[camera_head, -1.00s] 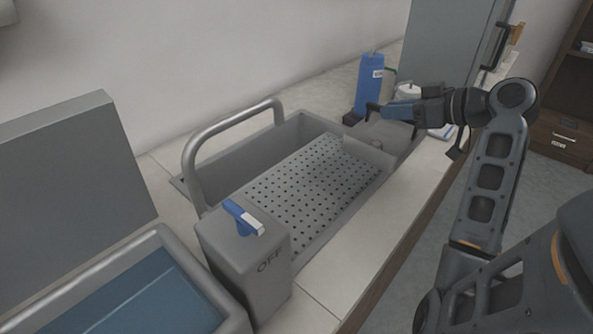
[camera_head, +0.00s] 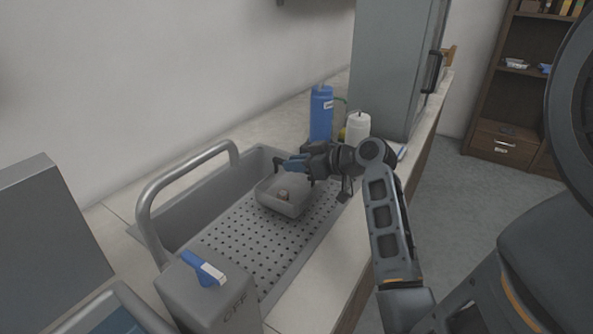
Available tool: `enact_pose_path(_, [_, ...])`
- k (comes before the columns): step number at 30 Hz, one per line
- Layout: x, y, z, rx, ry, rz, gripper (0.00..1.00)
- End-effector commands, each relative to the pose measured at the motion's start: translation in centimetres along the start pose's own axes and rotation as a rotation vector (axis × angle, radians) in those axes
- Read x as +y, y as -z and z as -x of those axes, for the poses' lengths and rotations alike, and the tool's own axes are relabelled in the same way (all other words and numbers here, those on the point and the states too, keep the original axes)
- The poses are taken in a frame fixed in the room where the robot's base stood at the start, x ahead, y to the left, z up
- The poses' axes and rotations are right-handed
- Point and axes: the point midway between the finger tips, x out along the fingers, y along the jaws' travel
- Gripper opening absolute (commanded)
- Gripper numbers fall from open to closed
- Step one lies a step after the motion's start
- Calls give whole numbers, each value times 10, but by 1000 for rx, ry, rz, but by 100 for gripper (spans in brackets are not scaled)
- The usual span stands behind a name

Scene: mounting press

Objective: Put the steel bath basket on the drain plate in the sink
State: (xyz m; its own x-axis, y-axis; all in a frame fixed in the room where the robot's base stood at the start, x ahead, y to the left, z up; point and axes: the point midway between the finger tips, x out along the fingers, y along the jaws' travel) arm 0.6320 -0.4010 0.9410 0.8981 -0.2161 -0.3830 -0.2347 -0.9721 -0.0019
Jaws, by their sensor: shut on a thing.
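The steel bath basket (camera_head: 285,206) is a small grey open tray in the head view, with a small object (camera_head: 284,194) inside it. My gripper (camera_head: 294,165) is shut on the basket at its far side, and the fingertips are partly hard to make out. The basket is over the far part of the perforated drain plate (camera_head: 243,240) in the sink (camera_head: 180,219). It looks about level. I cannot tell whether its bottom touches the plate or hangs just above it. The near part of the plate is bare.
A grey box with a blue lever (camera_head: 205,270) stands at the near end. A blue bottle (camera_head: 321,113) and a white bottle (camera_head: 357,129) stand behind my gripper, near a tall grey cabinet (camera_head: 393,65).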

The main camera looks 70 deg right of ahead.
Motion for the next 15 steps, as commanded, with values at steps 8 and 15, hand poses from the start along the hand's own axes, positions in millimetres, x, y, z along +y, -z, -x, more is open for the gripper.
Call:
enact_pose_path(8, [0,-22,-9,1,0,0,0])
enact_pose_path(15, [0,-25,-10,1,1,0,0])
